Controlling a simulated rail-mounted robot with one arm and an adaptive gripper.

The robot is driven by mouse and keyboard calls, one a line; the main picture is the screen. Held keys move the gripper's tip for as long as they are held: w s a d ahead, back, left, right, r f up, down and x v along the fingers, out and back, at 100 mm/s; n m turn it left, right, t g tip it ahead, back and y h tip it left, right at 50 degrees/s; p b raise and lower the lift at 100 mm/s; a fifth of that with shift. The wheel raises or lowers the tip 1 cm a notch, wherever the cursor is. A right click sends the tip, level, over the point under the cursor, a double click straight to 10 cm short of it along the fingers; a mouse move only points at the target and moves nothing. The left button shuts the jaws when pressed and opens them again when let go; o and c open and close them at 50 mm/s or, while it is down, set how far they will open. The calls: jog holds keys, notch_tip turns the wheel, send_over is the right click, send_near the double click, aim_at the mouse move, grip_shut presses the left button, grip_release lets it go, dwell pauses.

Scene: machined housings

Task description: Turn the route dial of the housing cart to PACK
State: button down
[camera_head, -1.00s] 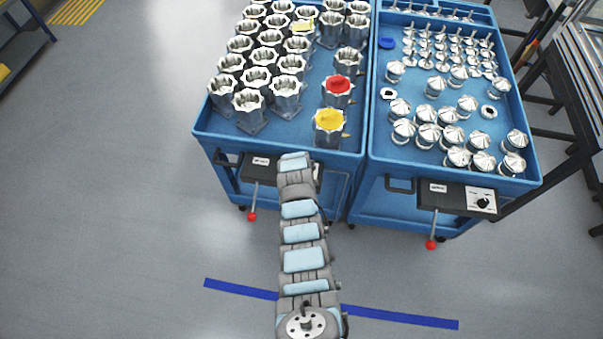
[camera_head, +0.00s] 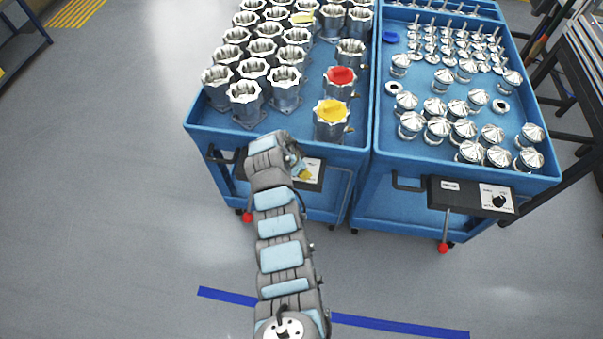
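The housing cart is the left blue cart (camera_head: 205,137), filled with metal housings. A dark control panel (camera_head: 314,183) with a light dial plate (camera_head: 311,168) is on its front side. The dial itself is hidden or too small to read, so its setting cannot be told. My arm reaches up from the bottom of the view, and my gripper (camera_head: 300,170) is at its far end, in front of the panel and over the plate's left part. A small yellowish part shows there. The fingers are too small and covered to tell open from shut.
A second blue cart (camera_head: 375,165) with metal cone-topped parts stands on the right, with its own dial (camera_head: 498,201). Red-tipped levers hang below both panels, at left (camera_head: 247,217) and right (camera_head: 443,247). One housing has a red insert (camera_head: 341,75), another yellow (camera_head: 331,111). The floor in front is clear.

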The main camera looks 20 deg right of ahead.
jog(key=shift+f, duration=0.1)
dwell(0.4)
jog(key=c, duration=0.7)
grip_release()
jog(key=shift+o, duration=0.2)
jog(key=shift+a+r, duration=0.2)
jog(key=shift+r, duration=0.4)
jog(key=v, duration=1.1)
jog(key=shift+a+f, duration=0.1)
jog(key=shift+f, duration=0.05)
